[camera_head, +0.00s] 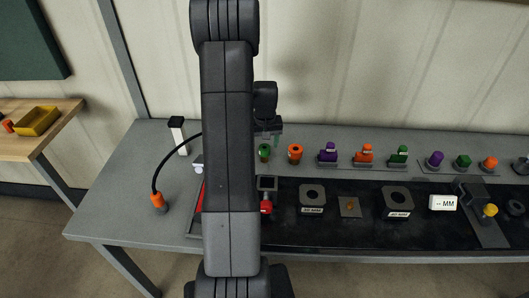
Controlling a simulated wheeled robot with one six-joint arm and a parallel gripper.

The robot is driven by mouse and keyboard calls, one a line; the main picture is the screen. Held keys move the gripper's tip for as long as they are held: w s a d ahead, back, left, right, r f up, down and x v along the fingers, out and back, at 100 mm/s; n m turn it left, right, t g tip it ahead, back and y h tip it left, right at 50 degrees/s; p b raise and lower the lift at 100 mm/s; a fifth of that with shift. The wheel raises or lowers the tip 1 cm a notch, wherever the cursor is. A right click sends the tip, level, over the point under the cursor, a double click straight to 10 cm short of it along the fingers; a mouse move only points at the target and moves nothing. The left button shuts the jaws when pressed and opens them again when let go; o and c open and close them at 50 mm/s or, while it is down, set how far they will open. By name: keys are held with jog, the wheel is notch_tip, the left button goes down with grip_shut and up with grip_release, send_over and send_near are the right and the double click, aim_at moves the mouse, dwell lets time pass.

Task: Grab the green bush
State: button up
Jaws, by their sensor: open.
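A small green bush (264,152) stands upright at the back of the grey table, just right of my arm. It is next to an orange bush (295,153) of similar shape. My gripper (270,138) hangs just behind and above the green bush, partly hidden by my arm. It is open, and nothing shows between its fingers. Whether a finger touches the green bush cannot be told from this view.
Purple (328,153), orange (365,156) and green (399,157) blocks stand in a row to the right. Several black fixtures, one here (312,197), sit on the dark mat (280,228) in front. A black cable with an orange connector (158,202) arches at left.

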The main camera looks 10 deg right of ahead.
aim_at(265, 147)
jog(key=shift+w+d+f, duration=0.1)
jog(key=shift+w+f, duration=0.1)
jog(key=shift+f, duration=1.35)
